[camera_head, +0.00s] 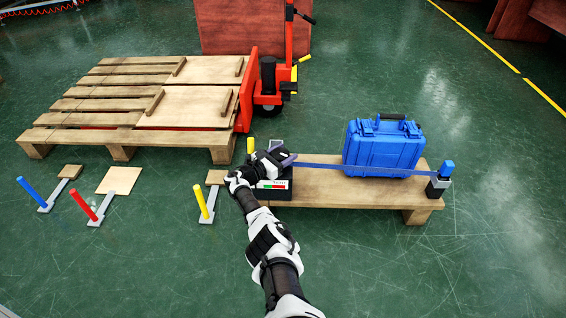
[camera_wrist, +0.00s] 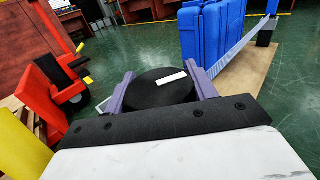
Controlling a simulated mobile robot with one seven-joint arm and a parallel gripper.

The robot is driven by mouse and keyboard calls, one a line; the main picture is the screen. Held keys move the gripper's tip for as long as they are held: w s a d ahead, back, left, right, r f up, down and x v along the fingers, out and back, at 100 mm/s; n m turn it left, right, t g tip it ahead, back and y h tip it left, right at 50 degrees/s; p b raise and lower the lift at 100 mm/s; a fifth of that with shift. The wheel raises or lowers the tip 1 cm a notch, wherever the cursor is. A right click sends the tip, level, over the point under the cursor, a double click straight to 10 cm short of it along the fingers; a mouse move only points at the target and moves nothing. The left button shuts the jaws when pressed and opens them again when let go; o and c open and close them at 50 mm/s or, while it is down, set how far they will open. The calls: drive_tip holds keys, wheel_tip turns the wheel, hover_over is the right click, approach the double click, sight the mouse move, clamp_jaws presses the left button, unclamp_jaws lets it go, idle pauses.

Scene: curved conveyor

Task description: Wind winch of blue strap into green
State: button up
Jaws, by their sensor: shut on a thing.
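The winch (camera_head: 272,190) is a black box on the left end of a low wooden pallet. A small label with red and green fields (camera_head: 271,184) shows on its front; no pointer is readable at this size. My gripper (camera_head: 278,158) is over the winch and covers its top. In the wrist view my gripper's purple-grey fingers (camera_wrist: 160,92) are shut on a round black knob (camera_wrist: 157,95) with a white mark. The blue strap (camera_head: 325,164) runs right from the winch across the blue case (camera_head: 383,152) to a blue-topped black anchor (camera_head: 441,178); it also shows in the wrist view (camera_wrist: 238,45).
The wooden pallet (camera_head: 330,191) carries the winch and case. A larger pallet (camera_head: 100,108) and a red pallet jack (camera_head: 268,85) stand behind. Blue (camera_head: 33,194), red (camera_head: 84,204) and yellow (camera_head: 202,203) levers stand on the floor at left. The floor at right is clear.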

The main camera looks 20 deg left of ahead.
drive_tip(key=shift+f+m+g+h+b, duration=0.15)
drive_tip(key=shift+m+g+h+b, duration=0.4)
drive_tip(key=shift+h+b, duration=0.4)
drive_tip(key=shift+d, duration=0.1)
drive_tip(key=shift+r+m+b, duration=0.2)
drive_tip(key=shift+m+b, duration=0.05)
drive_tip(key=shift+b, duration=0.1)
drive_tip(key=o, duration=1)
drive_tip(key=p+v, duration=0.4)
drive_tip(key=v, duration=0.9)
drive_tip(key=shift+s+a, duration=0.3)
drive_tip(key=shift+r, duration=0.1)
